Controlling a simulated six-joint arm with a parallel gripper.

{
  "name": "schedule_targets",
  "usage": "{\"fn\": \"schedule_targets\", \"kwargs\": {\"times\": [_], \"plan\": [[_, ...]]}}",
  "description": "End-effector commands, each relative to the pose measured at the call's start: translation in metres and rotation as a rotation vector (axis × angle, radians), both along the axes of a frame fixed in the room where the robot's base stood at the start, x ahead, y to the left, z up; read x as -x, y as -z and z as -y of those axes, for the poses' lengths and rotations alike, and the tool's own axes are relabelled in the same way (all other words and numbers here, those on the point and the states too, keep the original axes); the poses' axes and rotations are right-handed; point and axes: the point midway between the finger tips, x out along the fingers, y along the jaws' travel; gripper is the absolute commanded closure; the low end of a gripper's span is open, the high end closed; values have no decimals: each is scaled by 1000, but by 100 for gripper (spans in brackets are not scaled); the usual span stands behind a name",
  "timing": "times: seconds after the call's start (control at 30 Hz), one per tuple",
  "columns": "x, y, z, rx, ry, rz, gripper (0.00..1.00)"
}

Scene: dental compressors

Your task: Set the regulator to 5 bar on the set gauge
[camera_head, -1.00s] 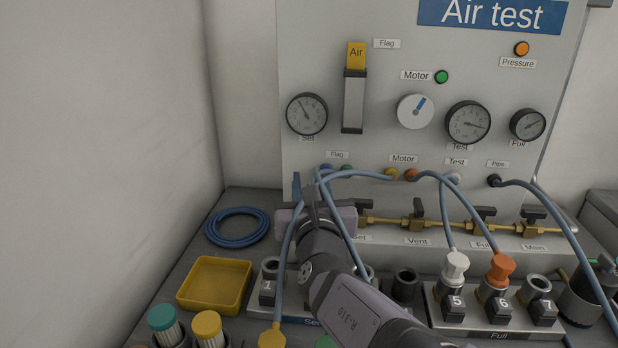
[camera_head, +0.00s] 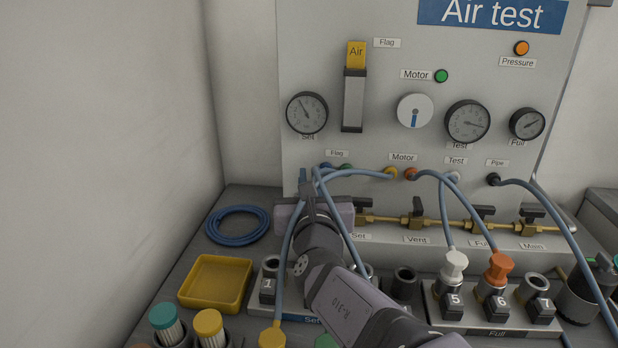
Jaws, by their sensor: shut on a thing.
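The set gauge (camera_head: 307,113) is a round dark-rimmed dial at the upper left of the panel. Its needle points up and slightly left; its numbers are too small to read. My gripper (camera_head: 308,190) is below this gauge, in front of the panel's lower left. It is shut on the regulator knob, which my gripper and hoses mostly hide, so the knob's angle cannot be told.
Blue hoses (camera_head: 350,236) loop close around my gripper. Brass valves (camera_head: 418,217) run along the panel to its right. A yellow tray (camera_head: 216,282) and a coiled blue hose (camera_head: 238,226) lie to the left. Numbered sockets (camera_head: 497,306) stand at the front right.

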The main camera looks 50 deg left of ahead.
Motion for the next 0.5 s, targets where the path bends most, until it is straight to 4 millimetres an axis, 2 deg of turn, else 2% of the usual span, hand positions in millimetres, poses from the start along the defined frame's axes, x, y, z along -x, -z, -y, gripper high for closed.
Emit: {"fn": "schedule_targets", "kwargs": {"times": [0.27, 0.5], "plan": [[-1, -5, 1, 2, 112, -2, 100], [-6, -6, 6, 6, 304, 0, 100]]}}
